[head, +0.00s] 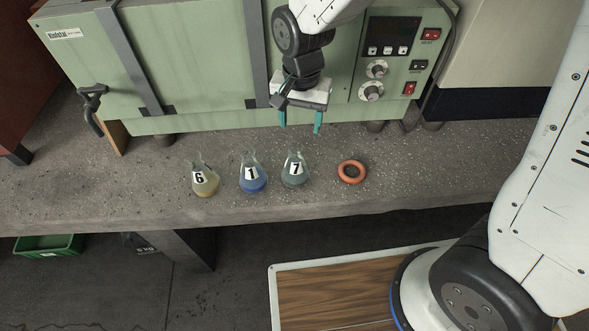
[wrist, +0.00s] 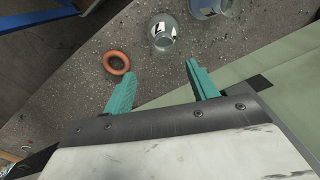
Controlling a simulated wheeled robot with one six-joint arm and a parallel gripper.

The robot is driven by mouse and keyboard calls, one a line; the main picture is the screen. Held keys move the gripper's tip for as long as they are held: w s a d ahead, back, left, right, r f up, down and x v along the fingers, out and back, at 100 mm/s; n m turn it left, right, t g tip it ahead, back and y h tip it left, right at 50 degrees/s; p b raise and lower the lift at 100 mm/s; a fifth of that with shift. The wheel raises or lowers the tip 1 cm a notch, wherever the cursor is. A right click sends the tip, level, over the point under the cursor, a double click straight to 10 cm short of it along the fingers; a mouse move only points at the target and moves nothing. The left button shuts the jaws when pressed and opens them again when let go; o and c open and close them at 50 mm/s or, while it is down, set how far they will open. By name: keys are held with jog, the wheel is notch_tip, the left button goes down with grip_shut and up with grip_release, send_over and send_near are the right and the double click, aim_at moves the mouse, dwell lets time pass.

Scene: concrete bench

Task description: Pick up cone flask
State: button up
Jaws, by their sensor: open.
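Three cone flasks stand upright in a row on the concrete bench (head: 420,165). The left flask (head: 205,184) holds yellowish liquid and is labelled 6. The middle flask (head: 253,183) holds blue liquid and is labelled 1. The right flask (head: 294,178) looks grey-green and is labelled 7. My gripper (head: 300,122) is open and empty, above and behind the flask labelled 7, in front of the green oven. In the wrist view, one flask (wrist: 162,38) shows beyond the teal fingers (wrist: 157,84), and another flask (wrist: 205,8) is cut off at the top edge.
An orange ring (head: 352,172) lies right of the flasks; it also shows in the wrist view (wrist: 117,62). A green oven (head: 205,65) with a control panel (head: 393,55) stands behind. A wooden board (head: 330,295) and a green crate (head: 48,246) are below the bench.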

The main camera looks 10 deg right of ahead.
aim_at(296, 149)
jog(key=f, duration=0.1)
jog(key=a+f, duration=0.1)
jog(key=f, duration=0.1)
jog(key=shift+w+a+f, duration=0.1)
jog(key=shift+a+f, duration=0.1)
jog(key=shift+a, duration=0.2)
jog(key=f, duration=0.6)
jog(key=shift+d+f, duration=0.3)
jog(key=shift+d, duration=0.1)
grip_shut()
